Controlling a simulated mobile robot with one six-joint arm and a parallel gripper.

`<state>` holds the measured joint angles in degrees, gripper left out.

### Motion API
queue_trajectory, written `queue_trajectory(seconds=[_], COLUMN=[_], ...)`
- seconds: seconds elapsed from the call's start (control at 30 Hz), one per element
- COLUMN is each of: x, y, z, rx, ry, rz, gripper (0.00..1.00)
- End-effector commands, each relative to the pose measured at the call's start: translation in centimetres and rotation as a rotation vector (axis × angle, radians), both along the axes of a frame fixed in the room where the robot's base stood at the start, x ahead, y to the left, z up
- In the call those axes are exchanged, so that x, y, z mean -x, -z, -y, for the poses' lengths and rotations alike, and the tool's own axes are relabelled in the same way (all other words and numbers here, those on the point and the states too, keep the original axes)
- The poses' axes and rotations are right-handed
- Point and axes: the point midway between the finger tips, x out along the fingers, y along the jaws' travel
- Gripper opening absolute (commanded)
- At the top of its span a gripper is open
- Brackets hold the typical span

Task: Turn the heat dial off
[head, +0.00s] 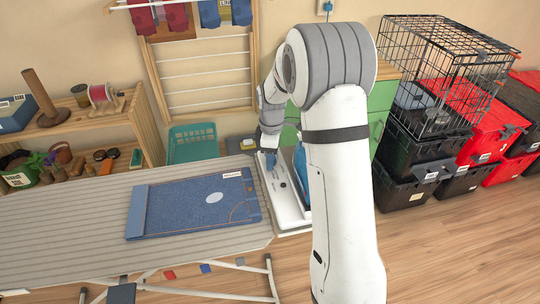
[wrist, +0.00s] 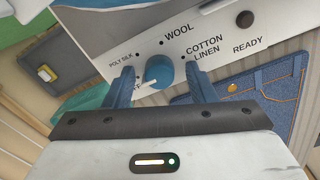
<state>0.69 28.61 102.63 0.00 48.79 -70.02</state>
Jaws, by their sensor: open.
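The blue heat dial (wrist: 160,70) sits on a white panel (wrist: 110,45) printed POLY SILK, WOOL, COTTON LINEN and READY. Its white pointer aims down-left, towards a label partly hidden by a finger; only its last letters show. My gripper (wrist: 158,74) is open, with one blue finger on each side of the dial. I cannot tell whether either finger touches it. In the head view my gripper (head: 269,160) is over the white base (head: 288,203) at the ironing board's right end, and the dial is not clear there.
Folded denim (head: 190,206) lies on the striped ironing board (head: 70,232). A blue iron (head: 301,172) is on the base, partly behind my arm. A teal basket (head: 192,143) stands behind. Stacked totes (head: 405,150) and a wire crate (head: 440,70) are at right. The front-right floor is clear.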

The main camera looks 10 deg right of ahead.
Motion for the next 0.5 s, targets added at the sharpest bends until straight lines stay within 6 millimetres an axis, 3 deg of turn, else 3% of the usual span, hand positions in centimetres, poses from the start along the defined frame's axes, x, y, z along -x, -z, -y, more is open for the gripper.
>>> queue_trajectory(seconds=[0.23, 0.5], x=[-0.1, -0.1], y=[-0.7, -5.1], z=[0.0, 0.0], rx=[0.0, 0.0], ry=[0.0, 0.0], rz=[0.002, 0.003], gripper=[0.51, 0.51])
